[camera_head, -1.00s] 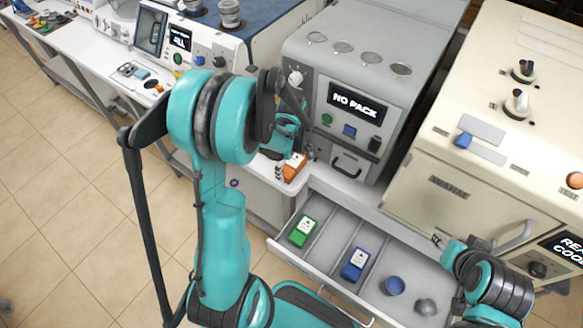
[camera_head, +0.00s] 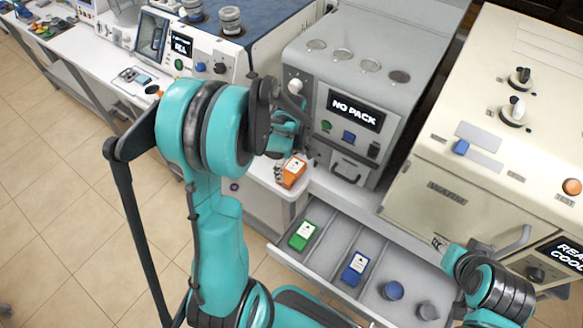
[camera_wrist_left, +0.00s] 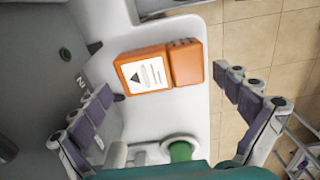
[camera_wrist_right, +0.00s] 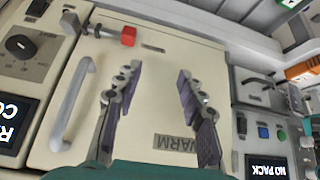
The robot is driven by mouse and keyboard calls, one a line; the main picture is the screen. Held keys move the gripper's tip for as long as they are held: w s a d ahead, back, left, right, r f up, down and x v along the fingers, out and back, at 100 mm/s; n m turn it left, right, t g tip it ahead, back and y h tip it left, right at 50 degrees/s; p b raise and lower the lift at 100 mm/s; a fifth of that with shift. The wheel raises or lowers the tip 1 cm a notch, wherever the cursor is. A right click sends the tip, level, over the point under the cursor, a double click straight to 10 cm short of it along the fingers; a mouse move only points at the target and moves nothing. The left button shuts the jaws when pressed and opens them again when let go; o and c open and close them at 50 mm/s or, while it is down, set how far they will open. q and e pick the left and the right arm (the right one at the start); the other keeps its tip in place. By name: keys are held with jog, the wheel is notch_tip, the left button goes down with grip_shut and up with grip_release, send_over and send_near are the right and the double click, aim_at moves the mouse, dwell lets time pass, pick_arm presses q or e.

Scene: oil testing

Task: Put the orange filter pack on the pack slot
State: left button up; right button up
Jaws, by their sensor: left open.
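The orange filter pack (camera_head: 293,172) lies on the white counter in front of the grey machine. In the left wrist view the pack (camera_wrist_left: 160,67) shows a white label with a dark triangle. My left gripper (camera_head: 292,158) is open above it; in the left wrist view its fingers (camera_wrist_left: 166,86) are spread to either side of the pack, apart from it. The grey machine (camera_head: 320,90) reads NO PACK; its pack slot cannot be made out for certain. My right gripper (camera_head: 438,243) is open and empty before the cream oven door, as the right wrist view (camera_wrist_right: 157,75) shows.
An open drawer (camera_head: 318,250) below the counter holds a green pack (camera_head: 302,235), a blue pack (camera_head: 355,268) and two round parts. The cream oven (camera_head: 440,190) stands at right. The pack lies near the counter's edge, with floor beyond it.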

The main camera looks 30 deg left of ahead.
aim_at(291, 170)
pick_arm(q)
notch_tip(291, 170, up, 8)
jog(key=p, duration=0.2)
jog(key=s+d+r+m+t, duration=0.7)
jog(key=s+d+r+m, duration=0.2)
jog(key=m, duration=0.8)
jog(key=shift+s+d+r, duration=0.25)
jog(key=shift+s+d, duration=0.55)
jog(key=shift+s, duration=0.25)
jog(key=shift+f, duration=0.1)
notch_tip(291, 170, down, 9)
jog(key=b, duration=0.9)
jog(key=shift+f+b, duration=0.2)
jog(key=shift+b, duration=0.2)
